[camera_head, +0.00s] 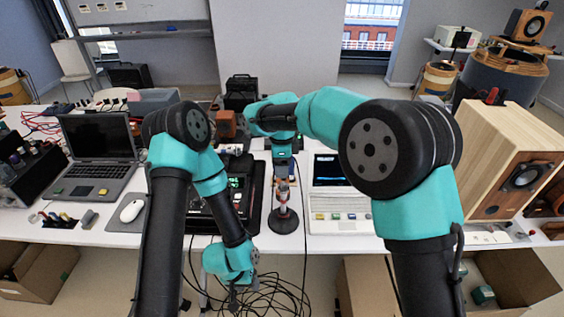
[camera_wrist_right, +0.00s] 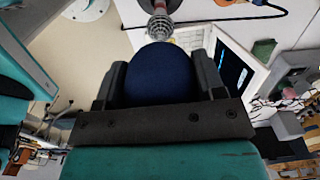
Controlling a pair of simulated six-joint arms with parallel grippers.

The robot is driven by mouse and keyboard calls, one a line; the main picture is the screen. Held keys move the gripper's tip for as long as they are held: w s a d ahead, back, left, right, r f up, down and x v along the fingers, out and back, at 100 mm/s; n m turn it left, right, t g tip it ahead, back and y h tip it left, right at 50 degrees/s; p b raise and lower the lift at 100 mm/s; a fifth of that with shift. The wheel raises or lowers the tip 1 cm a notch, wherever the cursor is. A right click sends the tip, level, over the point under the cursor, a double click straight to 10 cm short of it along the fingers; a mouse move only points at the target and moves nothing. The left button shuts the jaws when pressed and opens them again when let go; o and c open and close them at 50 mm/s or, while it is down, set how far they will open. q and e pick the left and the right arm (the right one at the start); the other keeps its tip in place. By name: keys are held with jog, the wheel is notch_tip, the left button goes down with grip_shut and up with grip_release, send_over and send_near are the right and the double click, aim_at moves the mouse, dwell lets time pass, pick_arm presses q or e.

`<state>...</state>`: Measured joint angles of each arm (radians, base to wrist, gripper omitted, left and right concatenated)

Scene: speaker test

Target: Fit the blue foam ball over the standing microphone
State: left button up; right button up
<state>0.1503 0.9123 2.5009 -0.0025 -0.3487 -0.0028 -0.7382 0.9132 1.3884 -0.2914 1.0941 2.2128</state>
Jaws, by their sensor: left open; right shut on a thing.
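The dark blue foam ball (camera_wrist_right: 158,78) sits between the fingers of my right gripper (camera_wrist_right: 158,70), which is shut on it. The microphone's silver mesh head (camera_wrist_right: 160,27) shows just beyond the ball in the right wrist view. I cannot tell whether they touch. In the head view the microphone stands upright on a round dark base (camera_head: 283,222) near the table's front edge. My right gripper (camera_head: 283,170) points down above it there, and the ball is not clearly visible. My left gripper (camera_head: 236,292) is low, in front of the table edge, open and empty.
A dark device with a green display (camera_head: 238,183) stands left of the microphone. A white instrument with a screen (camera_head: 335,190) stands to its right. A laptop (camera_head: 97,150) and a mouse (camera_head: 131,210) are at left, a wooden speaker (camera_head: 510,160) at right. Cables hang below the table front.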

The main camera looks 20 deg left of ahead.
aim_at(282, 183)
jog(key=shift+f, duration=4.2)
jog(key=shift+f, duration=0.6)
jog(key=o, duration=1)
jog(key=shift+c, duration=0.2)
notch_tip(282, 183, up, 18)
jog(key=shift+f, duration=0.25)
